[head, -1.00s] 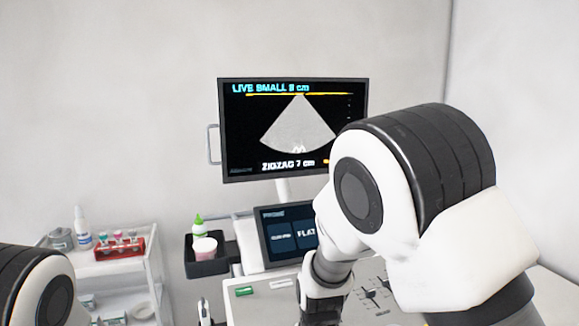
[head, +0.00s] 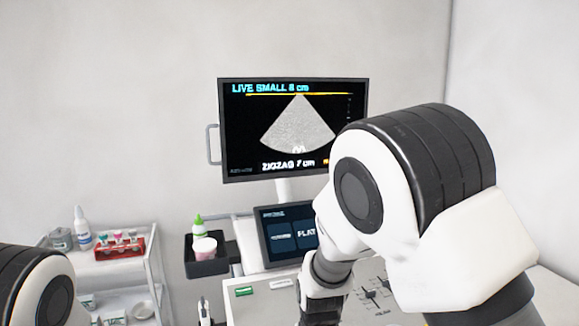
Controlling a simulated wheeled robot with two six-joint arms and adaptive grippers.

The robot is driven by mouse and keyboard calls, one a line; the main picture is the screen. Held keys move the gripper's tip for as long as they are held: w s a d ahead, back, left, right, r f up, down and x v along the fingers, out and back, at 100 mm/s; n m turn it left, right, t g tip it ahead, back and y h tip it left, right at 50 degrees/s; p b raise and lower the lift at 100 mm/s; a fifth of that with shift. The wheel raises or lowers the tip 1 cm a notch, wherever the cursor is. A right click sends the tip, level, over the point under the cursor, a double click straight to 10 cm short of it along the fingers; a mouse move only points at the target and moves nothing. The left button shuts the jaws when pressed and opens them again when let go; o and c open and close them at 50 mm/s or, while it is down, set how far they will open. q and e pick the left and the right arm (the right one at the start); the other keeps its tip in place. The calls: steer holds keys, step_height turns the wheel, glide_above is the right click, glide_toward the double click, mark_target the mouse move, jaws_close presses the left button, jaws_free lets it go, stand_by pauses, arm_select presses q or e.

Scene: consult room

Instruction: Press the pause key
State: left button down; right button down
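The ultrasound console panel (head: 262,311) is at the bottom centre, with a green key (head: 244,291) at its upper left and sliders at its right. I cannot make out which key is the pause key; my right arm covers much of the panel. The monitor (head: 293,130) above reads "LIVE SMALL 8 cm" and "ZIGZAG 7 cm" over a grey fan image. A touch screen (head: 283,236) below it is partly hidden by my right arm. My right gripper is below the picture's edge or behind the arm.
A white cart (head: 118,268) at the left holds a red tube rack (head: 120,247) and bottles. A black tray (head: 207,266) beside the console holds a green-capped bottle (head: 198,226) and a pink-white cup (head: 204,248). A wall is close behind.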

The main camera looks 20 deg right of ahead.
arm_select(q)
steer(key=shift+s, duration=0.1)
arm_select(e)
steer(key=shift+f, duration=1)
stand_by(0.4)
steer(key=shift+r, duration=3.5)
steer(key=s+r, duration=0.6)
steer(key=s, duration=0.2)
